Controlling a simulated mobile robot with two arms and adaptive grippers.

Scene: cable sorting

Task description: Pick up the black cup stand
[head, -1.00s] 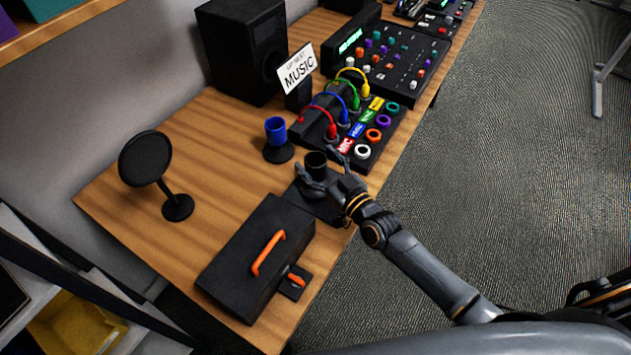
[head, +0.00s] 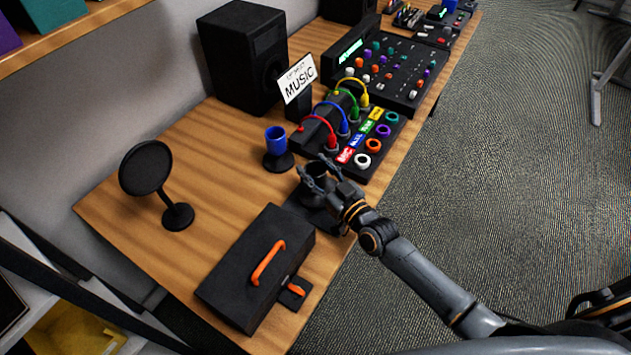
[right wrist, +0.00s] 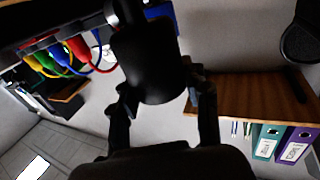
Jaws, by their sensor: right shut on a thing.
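The black cup stand (head: 316,170) is a small dark cup shape above a flat black base (head: 297,205), near the table's front edge. My right gripper (head: 316,180) is shut on it, with a finger on each side. In the right wrist view the black cup stand (right wrist: 150,65) fills the space between the fingers of my right gripper (right wrist: 158,98). Whether its underside touches the base is hidden. My left gripper is not in view.
A blue cup on a black stand (head: 276,143) is just behind. A black case with an orange handle (head: 245,285) lies in front, and the cable panel (head: 362,160) is to the right. A round black disc on a stand (head: 146,168) is at left.

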